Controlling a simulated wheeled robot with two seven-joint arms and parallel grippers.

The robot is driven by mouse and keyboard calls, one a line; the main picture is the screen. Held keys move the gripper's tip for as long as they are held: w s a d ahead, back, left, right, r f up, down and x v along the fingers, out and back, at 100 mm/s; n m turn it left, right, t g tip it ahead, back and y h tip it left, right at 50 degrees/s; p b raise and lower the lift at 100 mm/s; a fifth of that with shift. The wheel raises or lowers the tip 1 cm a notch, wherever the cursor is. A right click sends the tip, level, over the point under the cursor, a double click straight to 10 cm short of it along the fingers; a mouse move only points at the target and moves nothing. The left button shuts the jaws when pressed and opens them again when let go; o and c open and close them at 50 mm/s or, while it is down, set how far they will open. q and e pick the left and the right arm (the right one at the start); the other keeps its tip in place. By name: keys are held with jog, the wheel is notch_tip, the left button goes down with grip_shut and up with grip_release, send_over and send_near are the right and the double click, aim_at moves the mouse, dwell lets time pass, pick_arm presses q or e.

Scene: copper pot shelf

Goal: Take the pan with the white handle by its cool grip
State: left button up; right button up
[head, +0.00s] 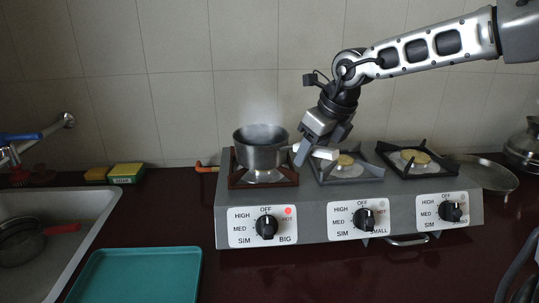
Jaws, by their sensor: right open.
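A grey metal pan (260,152) sits on the left burner, with faint steam above it. Its white handle (325,153) points right, over the gap towards the middle burner. My right gripper (319,147) is open and comes down from the upper right at the handle. Its fingers appear to be on either side of the handle, but I cannot tell if they touch it; part of the handle is hidden by them. My left gripper is not in view.
The grey stove (346,189) has three burners; a red light shows by the left knob (266,227). A teal tray (139,276) lies front left. A sink (93,204) with a red-handled pan (22,240), sponges (126,173), a lid (484,174) and a pot (524,146) are around.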

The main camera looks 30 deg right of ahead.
grip_shut()
dwell(1.4)
jog(key=shift+w+r, duration=0.1)
jog(key=shift+r, duration=0.05)
